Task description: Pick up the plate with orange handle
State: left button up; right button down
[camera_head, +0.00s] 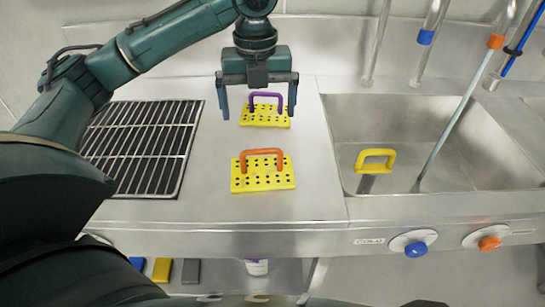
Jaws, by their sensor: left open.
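The plate with the orange handle (263,182) is yellow with dark holes and lies on the steel counter, its orange handle (262,153) standing up. Behind it lies a similar yellow plate (262,121) with a purple handle (266,98). My left gripper (256,112) is open, its fingers pointing down on either side of the purple-handled plate in the picture. I cannot tell its exact height above that plate. The orange-handled plate is nearer the counter's front and clear of the gripper. My right gripper is not in view.
A black rack (140,148) is at the left of the counter. A sink (445,180) at the right holds a yellow-handled tool (375,158) and a leaning hose (455,115). Blue (415,249) and orange (488,244) knobs stick out in front. Bare counter surrounds the plates.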

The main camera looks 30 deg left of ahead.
aim_at(261, 153)
pick_arm(q)
jog(key=f, duration=0.7)
jog(key=shift+s+f+b, duration=0.15)
jog(key=shift+s+b, duration=0.15)
jog(key=f, duration=0.2)
jog(key=d+f, duration=0.1)
jog(key=f, duration=0.1)
jog(key=shift+s+f, duration=0.1)
jog(key=shift+s, duration=0.2)
jog(key=shift+a+f, duration=0.1)
jog(key=shift+f, duration=0.45)
jog(key=shift+c, duration=0.6)
jog(key=shift+w+r, duration=0.1)
jog(key=c, duration=1)
